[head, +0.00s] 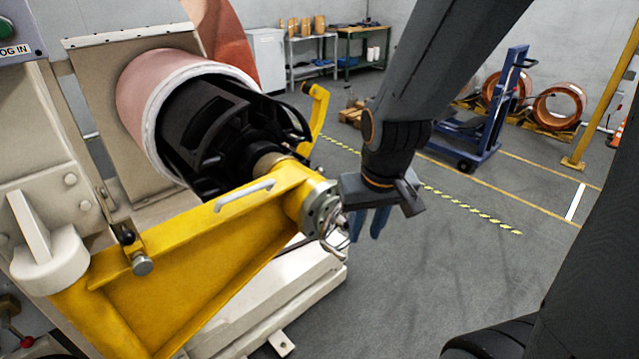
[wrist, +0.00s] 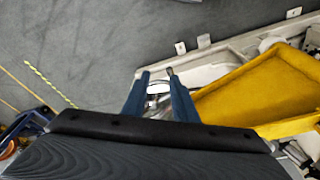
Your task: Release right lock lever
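A yellow swing arm (head: 180,265) reaches across the front of the machine and ends in a round metal flange (head: 318,208). A small shiny metal lever (head: 333,232) sits on the flange's outer end; I take it for the right lock lever. My gripper (head: 367,228) points down just right of it, its blue fingers apart. In the wrist view my gripper's fingers (wrist: 157,80) stand open, with shiny metal (wrist: 158,92) showing between or beyond them. I cannot tell whether they touch it. The yellow arm (wrist: 270,90) lies to the right there.
A black mandrel (head: 215,125) sits inside a pale-rimmed copper-coloured roll (head: 165,90) behind the yellow arm. A white machine base (head: 290,300) lies below. A blue lift cart (head: 495,110) and copper coils (head: 558,105) stand farther back. The grey floor right of the flange is clear.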

